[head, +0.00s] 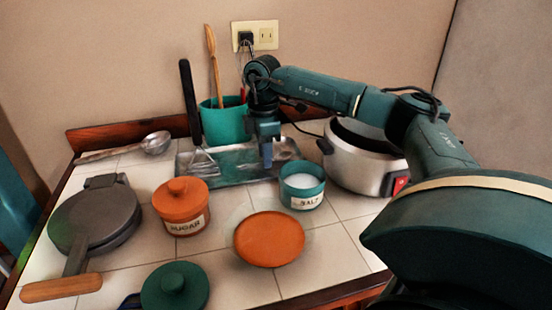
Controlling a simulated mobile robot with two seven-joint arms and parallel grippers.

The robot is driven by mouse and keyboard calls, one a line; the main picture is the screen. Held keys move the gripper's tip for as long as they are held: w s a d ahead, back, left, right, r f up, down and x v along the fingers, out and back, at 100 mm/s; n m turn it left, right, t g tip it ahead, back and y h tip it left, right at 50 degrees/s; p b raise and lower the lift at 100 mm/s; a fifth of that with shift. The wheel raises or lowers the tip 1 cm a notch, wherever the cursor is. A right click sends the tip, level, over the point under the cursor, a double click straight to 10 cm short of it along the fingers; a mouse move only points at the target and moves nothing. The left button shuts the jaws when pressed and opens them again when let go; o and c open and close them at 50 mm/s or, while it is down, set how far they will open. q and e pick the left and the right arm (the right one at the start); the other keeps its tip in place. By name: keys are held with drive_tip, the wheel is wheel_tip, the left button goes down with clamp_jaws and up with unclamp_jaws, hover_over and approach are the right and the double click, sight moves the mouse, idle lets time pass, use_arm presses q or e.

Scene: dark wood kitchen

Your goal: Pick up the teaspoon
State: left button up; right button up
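A metal spoon (155,142) with a rounded bowl and a long handle lies at the back left of the tiled counter. I cannot tell whether it is the teaspoon; no other clear teaspoon shows. My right gripper (267,158) points down over the metal tray (234,176), behind the salt jar (302,189) and well to the right of the spoon. Its fingers are small and dark, so their opening is unclear. A small blue piece (131,301) shows at the bottom edge, partly hidden by the green lid (174,287). My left gripper is out of view.
A teal utensil pot (224,123) stands behind the tray, and a spatula (190,105) leans nearby. A rice cooker (352,170) stands right. The sugar jar (181,207), orange lid (269,239) and waffle iron (95,218) crowd the front and left.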

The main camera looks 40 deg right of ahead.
clamp_jaws()
idle(0.3)
wheel_tip(320, 180, up, 10)
drive_tip(key=shift+p, duration=0.4)
